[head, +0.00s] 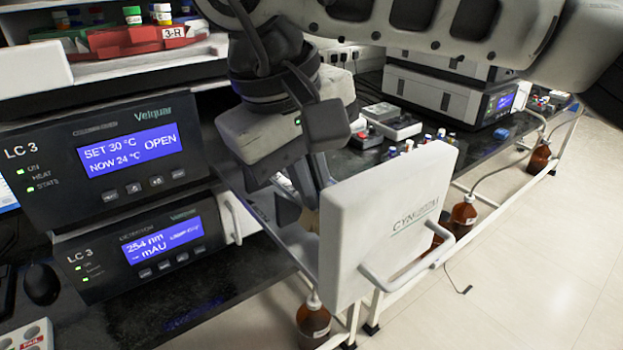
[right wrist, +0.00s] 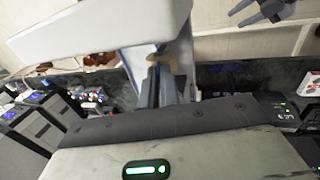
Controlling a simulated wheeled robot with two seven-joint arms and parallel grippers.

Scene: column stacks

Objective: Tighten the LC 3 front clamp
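The LC 3 upper unit (head: 118,150) stands at the left in the head view; its screen reads SET 30 °C, NOW 24 °C, OPEN. Its white door (head: 385,225) with a bar handle is swung out. My right gripper (head: 312,190) reaches down behind the open door, with the wrist blocking the unit's inside. In the right wrist view its dark fingers (right wrist: 162,82) point at the inside of the door, near a small tan patch (right wrist: 166,65). I cannot tell whether they hold anything. The front clamp is not clearly visible. My left gripper (right wrist: 255,12) shows at the top right, its fingers apart and empty.
The lower LC 3 unit (head: 140,248) sits below. A red rack (head: 150,38) marked 3-R with vials is on top. Brown bottles (head: 313,322) stand low beside the bench. Another instrument stack (head: 440,95) is at the back right. The floor at the right is mostly clear.

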